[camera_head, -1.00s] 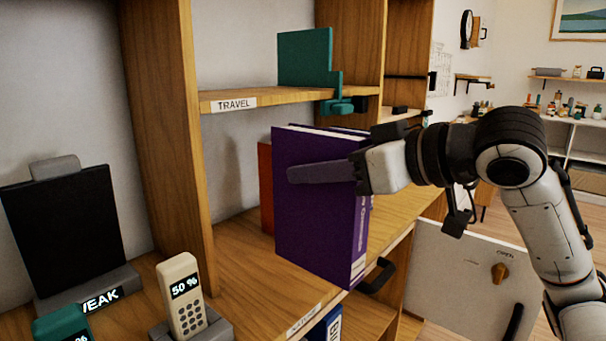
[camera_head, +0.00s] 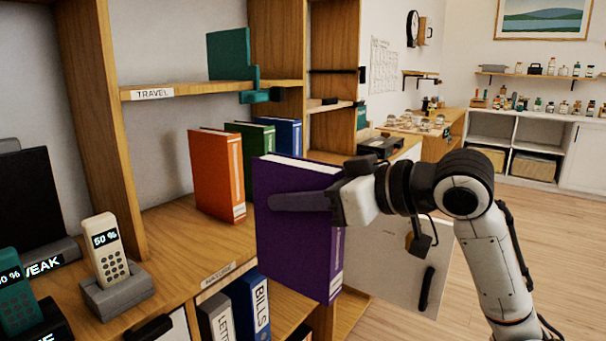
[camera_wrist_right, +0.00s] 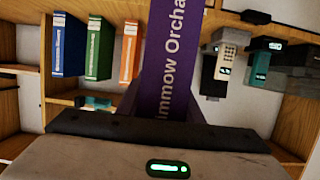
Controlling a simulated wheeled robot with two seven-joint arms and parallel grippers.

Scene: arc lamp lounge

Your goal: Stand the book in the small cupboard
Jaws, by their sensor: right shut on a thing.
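The purple book (camera_head: 290,225) is upright, with its spine to the right, held in front of the shelf unit. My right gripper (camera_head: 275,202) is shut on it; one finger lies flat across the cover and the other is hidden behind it. In the right wrist view the purple spine (camera_wrist_right: 170,60) with white lettering rises from the gripper. A white door panel (camera_head: 390,265) with a black handle stands behind and right of the book. I cannot tell for sure which compartment is the small cupboard. My left gripper is not in view.
An orange book (camera_head: 217,175), a green book (camera_head: 245,140) and a blue book (camera_head: 288,135) stand on the middle shelf. Binders (camera_head: 250,305) stand in the compartment below. A handset (camera_head: 107,250) sits in its cradle at left. Open floor (camera_head: 550,250) lies at right.

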